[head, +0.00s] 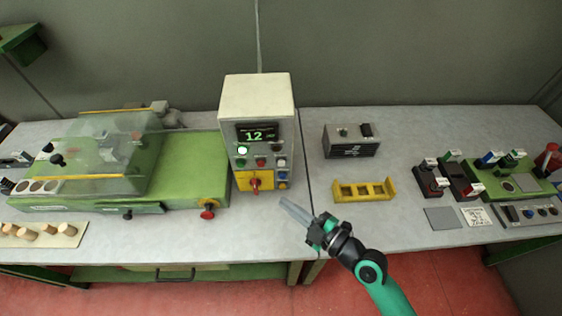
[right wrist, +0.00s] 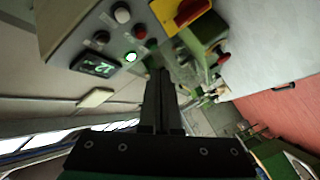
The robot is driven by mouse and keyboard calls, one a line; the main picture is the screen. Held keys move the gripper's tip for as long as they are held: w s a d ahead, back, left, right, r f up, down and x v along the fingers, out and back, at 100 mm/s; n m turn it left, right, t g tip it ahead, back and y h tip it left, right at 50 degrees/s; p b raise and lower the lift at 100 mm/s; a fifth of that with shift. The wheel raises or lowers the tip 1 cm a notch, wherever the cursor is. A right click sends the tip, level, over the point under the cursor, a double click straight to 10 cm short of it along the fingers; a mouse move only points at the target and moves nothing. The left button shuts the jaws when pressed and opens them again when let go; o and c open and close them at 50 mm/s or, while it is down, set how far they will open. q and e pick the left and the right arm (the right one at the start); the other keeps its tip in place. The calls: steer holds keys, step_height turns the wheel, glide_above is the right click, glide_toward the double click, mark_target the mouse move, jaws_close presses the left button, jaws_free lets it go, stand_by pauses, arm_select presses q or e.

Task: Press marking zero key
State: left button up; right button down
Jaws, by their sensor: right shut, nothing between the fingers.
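The control box (head: 257,100) stands at the middle of the bench, cream with a grey front. Its display (head: 256,134) reads 12 in green. Key labels are too small to read, so I cannot tell which is marking zero. My right gripper (head: 284,202) is shut and empty, in front of and below the box, apart from it. The right wrist view shows its closed fingers (right wrist: 160,80), with the lit button (right wrist: 131,57) and display (right wrist: 96,64) beyond.
A yellow panel with a red rotary switch (head: 255,184) is low on the box. A green machine (head: 190,165) with a clear cover stands left, with corks (head: 67,229) in front. A yellow holder (head: 363,190) and dark box (head: 351,140) are right. Bench between is clear.

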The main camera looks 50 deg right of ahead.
mark_target(281, 163)
steer(key=w+d+b, duration=0.2)
steer(key=w+d, duration=0.4)
steer(key=shift+w, duration=0.2)
stand_by(0.4)
stand_by(1.8)
steer(key=shift+w+d+b, duration=0.3)
steer(key=shift+b, duration=0.15)
steer(key=shift+w+d+b, duration=0.3)
steer(key=shift+d+b, duration=0.05)
steer(key=shift+b, duration=0.05)
stand_by(0.5)
steer(key=shift+a, duration=0.1)
steer(key=shift+s+a, duration=0.5)
steer(key=shift+s, duration=0.1)
